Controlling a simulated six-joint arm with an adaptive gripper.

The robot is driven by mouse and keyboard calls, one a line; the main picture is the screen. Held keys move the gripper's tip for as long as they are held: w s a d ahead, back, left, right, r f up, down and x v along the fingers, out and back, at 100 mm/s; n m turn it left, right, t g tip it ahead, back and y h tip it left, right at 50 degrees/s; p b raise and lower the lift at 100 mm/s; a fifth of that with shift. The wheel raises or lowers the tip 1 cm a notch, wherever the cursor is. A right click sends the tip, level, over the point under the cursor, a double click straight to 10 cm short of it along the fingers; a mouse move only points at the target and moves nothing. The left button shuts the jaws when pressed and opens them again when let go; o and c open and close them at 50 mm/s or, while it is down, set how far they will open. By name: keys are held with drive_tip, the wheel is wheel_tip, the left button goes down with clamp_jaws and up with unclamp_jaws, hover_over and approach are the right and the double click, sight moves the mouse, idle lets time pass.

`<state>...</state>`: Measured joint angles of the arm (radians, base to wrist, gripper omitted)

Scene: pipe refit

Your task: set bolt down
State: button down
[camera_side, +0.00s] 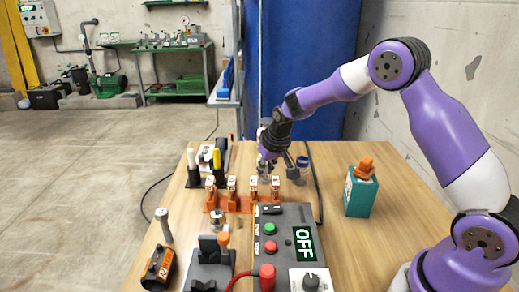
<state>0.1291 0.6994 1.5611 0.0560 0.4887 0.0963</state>
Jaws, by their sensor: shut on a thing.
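My gripper (267,172) points down just above and behind the right end of an orange rack (240,205). It is shut on the bolt, which is too small and too covered by the fingers to make out clearly. Several upright pieces with pale tops and orange-brown bodies stand in a row along the rack, the rightmost one (275,187) nearest my gripper. I cannot tell whether the held bolt touches the rack.
A control box (285,240) reading OFF stands in front of the rack. A dark fixture (210,255), a grey cylinder (164,226) and a black-orange device (158,268) are to its left. A teal box (361,194) stands right. Pens in a black holder (205,176) stand back left.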

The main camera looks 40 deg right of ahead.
drive_tip(key=c, duration=0.9)
unclamp_jaws()
drive_tip(key=v, duration=1.2)
drive_tip(key=s+a+r+n, duration=0.1)
drive_tip(key=s+a, duration=0.1)
drive_tip(key=s, duration=0.4)
drive_tip(key=s+a+r+n, duration=0.1)
drive_tip(key=s+a, duration=0.1)
drive_tip(key=s, duration=0.5)
drive_tip(key=s+a+r+n+t+y, duration=0.1)
drive_tip(key=s+r, duration=0.1)
drive_tip(key=s, duration=0.4)
drive_tip(key=shift+s+a, duration=0.35)
drive_tip(key=shift+a, duration=0.05)
drive_tip(key=shift+r, duration=0.1)
